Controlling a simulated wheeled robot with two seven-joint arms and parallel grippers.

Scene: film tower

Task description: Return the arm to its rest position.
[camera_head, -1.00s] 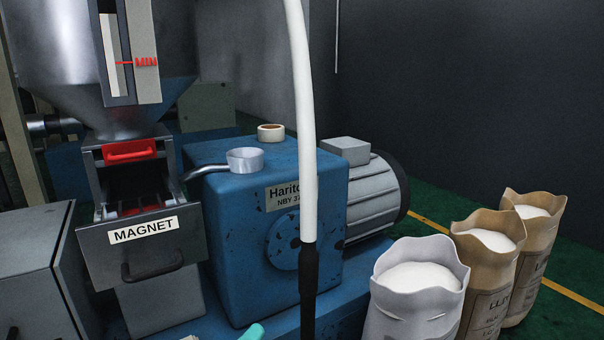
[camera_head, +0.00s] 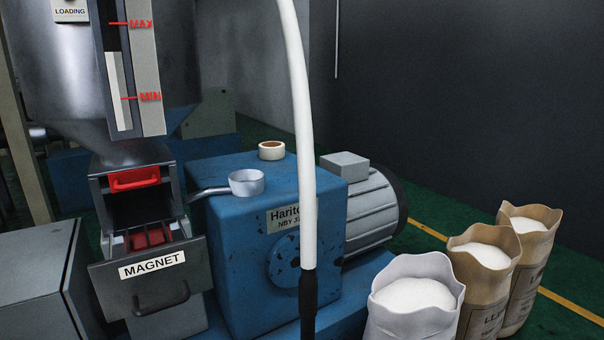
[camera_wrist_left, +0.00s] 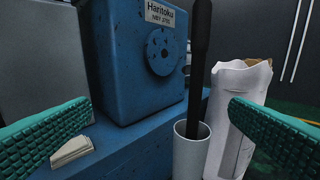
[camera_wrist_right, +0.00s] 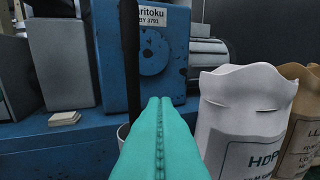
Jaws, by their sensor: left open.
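My left gripper (camera_wrist_left: 162,112) shows in the left wrist view, its two teal ridged fingers wide apart with nothing between them. It faces the blue machine (camera_wrist_left: 140,60), a white cup-like container (camera_wrist_left: 190,155) with a dark rod in it, and a white sack. My right gripper (camera_wrist_right: 160,105) shows in the right wrist view, its teal fingers pressed together with nothing seen between them. It is in front of the blue machine (camera_wrist_right: 115,60), left of the white sack. Neither gripper shows in the head view now.
The grey MAGNET drawer (camera_head: 150,285) stands pulled out below the hopper (camera_head: 60,90). A metal cup (camera_head: 247,183) and a tape roll (camera_head: 271,151) are at the blue machine's top. A white hose (camera_head: 300,120) hangs in front. Open sacks (camera_head: 400,325) stand at right.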

